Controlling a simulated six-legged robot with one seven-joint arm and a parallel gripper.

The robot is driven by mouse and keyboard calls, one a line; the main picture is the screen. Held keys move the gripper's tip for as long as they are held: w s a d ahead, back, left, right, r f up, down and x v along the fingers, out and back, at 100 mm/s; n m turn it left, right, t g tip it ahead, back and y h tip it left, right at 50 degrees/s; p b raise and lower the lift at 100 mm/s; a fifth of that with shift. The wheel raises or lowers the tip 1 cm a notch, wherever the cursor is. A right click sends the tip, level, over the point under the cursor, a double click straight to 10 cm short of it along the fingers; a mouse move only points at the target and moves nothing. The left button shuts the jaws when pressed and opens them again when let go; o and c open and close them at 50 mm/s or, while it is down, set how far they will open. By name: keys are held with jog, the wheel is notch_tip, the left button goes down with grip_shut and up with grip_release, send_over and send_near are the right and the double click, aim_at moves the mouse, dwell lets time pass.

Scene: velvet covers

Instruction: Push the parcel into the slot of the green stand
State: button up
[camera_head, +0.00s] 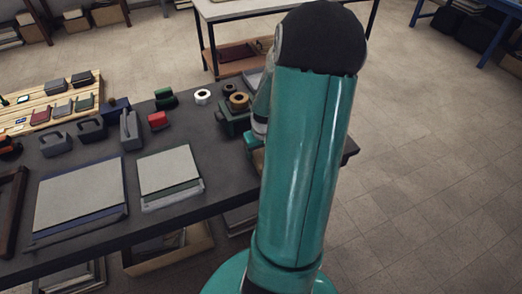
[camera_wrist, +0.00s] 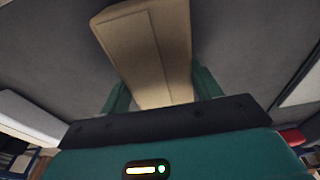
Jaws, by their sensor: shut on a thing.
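The tan parcel (camera_wrist: 150,50) is a long box held between the two green fingers of my gripper (camera_wrist: 162,92) in the wrist view. It stretches away from the palm towards the top of the picture, over a dark grey surface. In the head view my arm hides most of the gripper, and a small tan patch beside the arm looks like part of the parcel (camera_head: 258,158). A dark green block, probably the green stand (camera_head: 234,124), is on the table just left of my arm. Its slot cannot be made out, and I cannot tell whether the parcel touches it.
The dark grey table (camera_head: 80,232) holds two flat stacks, with the nearer-right stack (camera_head: 170,172) left of my arm. Tape rolls (camera_head: 238,101), a red item (camera_head: 157,121) and grey holders (camera_head: 130,131) stand farther back. Open floor (camera_head: 430,170) lies to the right.

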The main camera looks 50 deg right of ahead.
jog(key=shift+w+d, duration=0.4)
jog(key=shift+w, duration=0.25)
jog(key=shift+w+d, duration=0.4)
jog(key=shift+w, duration=0.2)
jog(key=shift+w+d, duration=0.1)
jog(key=shift+w+d, duration=0.4)
jog(key=shift+w, duration=0.3)
jog(key=shift+w+d, duration=0.35)
jog(key=shift+w, duration=0.3)
jog(key=shift+w+d, duration=0.4)
jog(key=shift+w, duration=0.3)
jog(key=o, duration=1.3)
jog(key=shift+r, duration=0.15)
jog(key=r, duration=0.4)
jog(key=s+r, duration=0.1)
jog(key=r, duration=0.4)
jog(key=s+a+r, duration=0.1)
jog(key=r, duration=0.3)
jog(key=shift+r, duration=0.25)
